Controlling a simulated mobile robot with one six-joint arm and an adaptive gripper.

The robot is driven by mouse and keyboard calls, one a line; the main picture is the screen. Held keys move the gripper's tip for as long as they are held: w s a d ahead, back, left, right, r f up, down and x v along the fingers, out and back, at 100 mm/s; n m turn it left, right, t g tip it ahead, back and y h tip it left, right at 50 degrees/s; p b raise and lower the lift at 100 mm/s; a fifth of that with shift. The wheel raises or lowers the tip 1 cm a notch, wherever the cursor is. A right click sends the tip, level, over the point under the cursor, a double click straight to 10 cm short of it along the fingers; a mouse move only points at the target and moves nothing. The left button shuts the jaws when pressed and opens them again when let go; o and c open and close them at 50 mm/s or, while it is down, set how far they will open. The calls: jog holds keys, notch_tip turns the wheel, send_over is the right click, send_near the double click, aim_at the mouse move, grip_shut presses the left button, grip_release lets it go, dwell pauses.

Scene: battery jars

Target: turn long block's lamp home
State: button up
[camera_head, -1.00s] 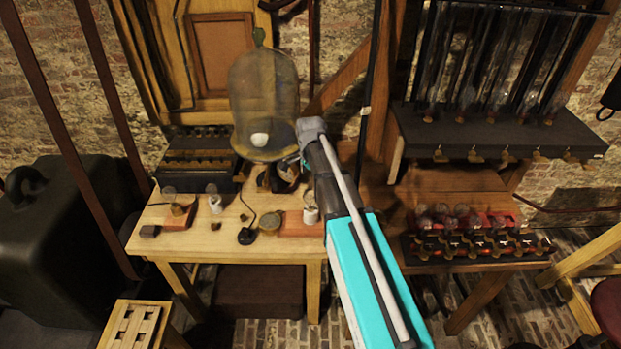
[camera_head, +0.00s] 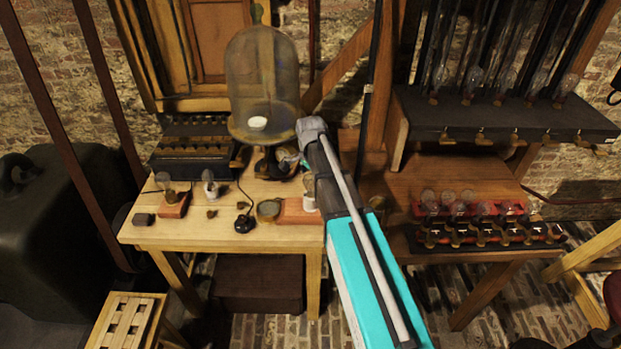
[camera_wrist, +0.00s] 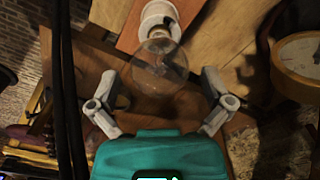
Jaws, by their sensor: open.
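The long reddish block (camera_head: 296,214) lies on the pale wooden table near its right end. Its lamp, a clear bulb in a white socket (camera_head: 310,203), stands at the block's right end, partly behind my arm. In the wrist view the bulb (camera_wrist: 160,62) points toward me from its white socket (camera_wrist: 158,19) on the block (camera_wrist: 132,32). My gripper (camera_wrist: 162,90) is open, with a finger on each side of the bulb and clear gaps. The bulb is beyond the fingertips or level with them; I cannot tell which. The fingers are mostly hidden in the head view.
A glass bell jar (camera_head: 262,85) stands behind my wrist. A shorter block (camera_head: 174,206) with a lamp, a white-socketed lamp (camera_head: 210,188) and a round brass item (camera_head: 268,210) are on the table's left and middle. A red rack of bulbs (camera_head: 470,208) stands at right.

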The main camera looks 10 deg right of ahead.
jog(key=shift+f, duration=0.35)
jog(key=c, duration=1.1)
jog(key=shift+m, duration=2)
jog(key=shift+c, duration=0.2)
jog(key=shift+m, duration=1.2)
jog(key=m, duration=0.2)
jog(key=shift+m, duration=2.2)
